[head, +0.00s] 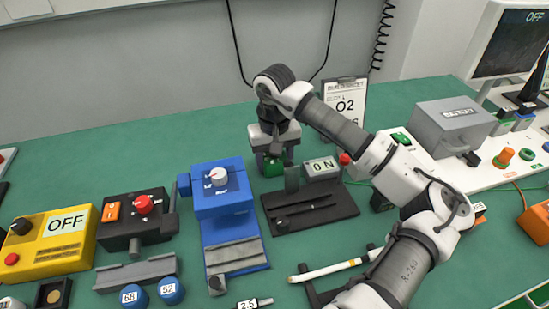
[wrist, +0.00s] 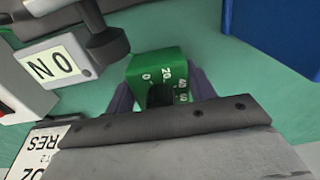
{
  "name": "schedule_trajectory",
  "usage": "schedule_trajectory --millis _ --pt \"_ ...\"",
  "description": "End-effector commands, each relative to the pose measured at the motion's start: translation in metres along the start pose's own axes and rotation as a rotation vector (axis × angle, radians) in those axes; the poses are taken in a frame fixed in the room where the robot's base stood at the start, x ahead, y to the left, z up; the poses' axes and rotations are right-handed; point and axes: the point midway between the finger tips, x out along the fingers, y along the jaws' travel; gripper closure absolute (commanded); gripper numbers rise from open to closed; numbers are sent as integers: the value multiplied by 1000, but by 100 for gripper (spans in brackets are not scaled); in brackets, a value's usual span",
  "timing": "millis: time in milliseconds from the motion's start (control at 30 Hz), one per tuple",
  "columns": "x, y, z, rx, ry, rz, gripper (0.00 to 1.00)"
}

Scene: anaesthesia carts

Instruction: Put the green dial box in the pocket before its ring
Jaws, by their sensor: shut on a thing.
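The green dial box (head: 273,166) is under my gripper (head: 272,150), behind the black base plate and right of the blue device. In the wrist view the green box (wrist: 155,66) shows white numbers, such as 0 and 20, around a dark opening. My gripper (wrist: 163,92) is shut on it, with a dark finger on each side. I cannot tell whether the box touches the table. I cannot make out for certain which place is the pocket or its ring.
The blue device (head: 222,200) stands left of my gripper. A black base plate (head: 335,208) with a grey ON box (head: 321,168) is close on the right. An O2 sign (head: 345,98) stands behind. The green table (head: 190,135) is clear at the back left.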

Motion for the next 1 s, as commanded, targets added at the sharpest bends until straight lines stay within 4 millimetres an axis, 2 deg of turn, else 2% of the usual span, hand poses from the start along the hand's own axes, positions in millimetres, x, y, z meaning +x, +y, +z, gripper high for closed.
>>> schedule_trajectory --millis 167,200,333,600,767,867,1000 --pt "3 0 0 0 1 1 86" --pt "3 0 0 0 0 0 42" --pt "2 0 0 0 0 0 25" --pt "2 0 0 0 -1 0 24" --pt "-5 0 0 1 1 2 24" --pt "-21 1 -1 1 2 4 24" --pt "-53 1 -1 2 2 4 24"
